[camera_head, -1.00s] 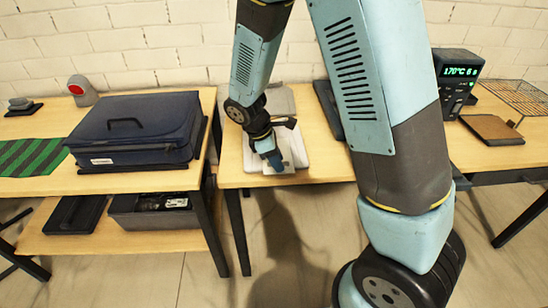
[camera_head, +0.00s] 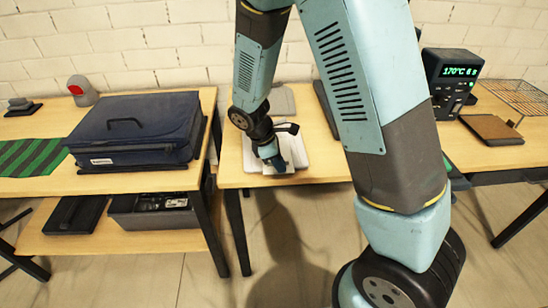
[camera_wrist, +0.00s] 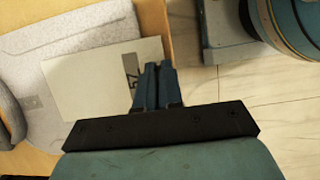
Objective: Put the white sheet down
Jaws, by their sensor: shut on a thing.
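The white sheet (camera_wrist: 90,85) is a flat off-white rectangle with a dark printed mark near its right edge. My gripper (camera_wrist: 158,72) is shut on that edge, its two blue fingers close together. The sheet lies over or just above a pale speckled item (camera_wrist: 60,40) on the table; I cannot tell whether they touch. In the head view my gripper (camera_head: 277,163) is low over pale items (camera_head: 300,155) near the front of the middle table. There my arm partly hides the sheet, and I cannot separate it clearly from the pale item.
A grey flat item (camera_head: 282,100) lies farther back on the middle table (camera_head: 325,172). A navy case (camera_head: 130,130) stands on the left table. A heat-press control box (camera_head: 452,75) and a wire rack (camera_head: 515,95) are at right. The table's front edge is close to my gripper.

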